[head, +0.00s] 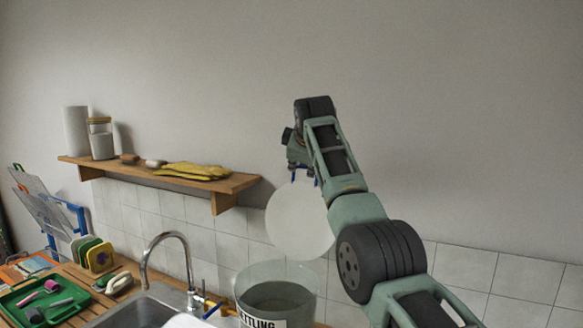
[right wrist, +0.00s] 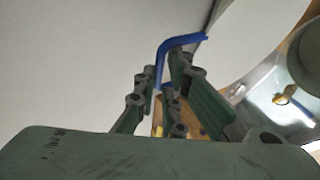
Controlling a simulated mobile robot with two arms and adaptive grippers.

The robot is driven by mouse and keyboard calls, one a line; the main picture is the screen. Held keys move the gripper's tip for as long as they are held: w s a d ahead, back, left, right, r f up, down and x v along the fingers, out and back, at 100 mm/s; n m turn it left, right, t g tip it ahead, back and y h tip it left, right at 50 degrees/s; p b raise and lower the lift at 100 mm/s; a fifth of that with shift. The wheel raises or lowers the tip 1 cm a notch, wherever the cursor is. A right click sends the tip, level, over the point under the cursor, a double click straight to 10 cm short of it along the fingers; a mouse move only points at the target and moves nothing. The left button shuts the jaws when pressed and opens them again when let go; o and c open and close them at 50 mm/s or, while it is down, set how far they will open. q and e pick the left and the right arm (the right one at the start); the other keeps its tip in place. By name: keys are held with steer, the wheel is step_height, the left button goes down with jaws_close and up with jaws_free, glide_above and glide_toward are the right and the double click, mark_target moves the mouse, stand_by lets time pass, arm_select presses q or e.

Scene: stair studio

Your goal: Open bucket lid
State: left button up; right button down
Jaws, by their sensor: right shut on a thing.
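The bucket (head: 277,300) is translucent, holds greyish contents and carries a label partly reading "TTLING". It stands at the bottom middle of the head view. Its round white lid (head: 298,222) is off the rim, tilted steeply above and behind the bucket. My right gripper (head: 302,174) is above the lid, shut on its blue handle (right wrist: 180,44). In the right wrist view, the lid (right wrist: 255,35) is at the upper right, beyond the fingers. My left gripper is not in view.
A wooden shelf (head: 238,182) with a jar (head: 102,140) and yellow gloves (head: 195,170) is on the wall at left. A tap (head: 188,262) and sink stand left of the bucket. A green tray (head: 12,302) lies far left. The wall at right is clear.

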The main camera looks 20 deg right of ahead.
steer(key=shift+d+f+g, duration=0.25)
steer(key=shift+f+g, duration=0.05)
steer(key=shift+f, duration=0.6)
steer(key=shift+a, duration=0.1)
steer(key=c, duration=1.9)
jaws_free()
steer(key=shift+c, duration=0.2)
steer(key=shift+r, duration=0.1)
steer(key=shift+s+r, duration=0.2)
steer(key=shift+r, duration=0.2)
steer(key=v, duration=1.1)
steer(key=shift+s, duration=0.15)
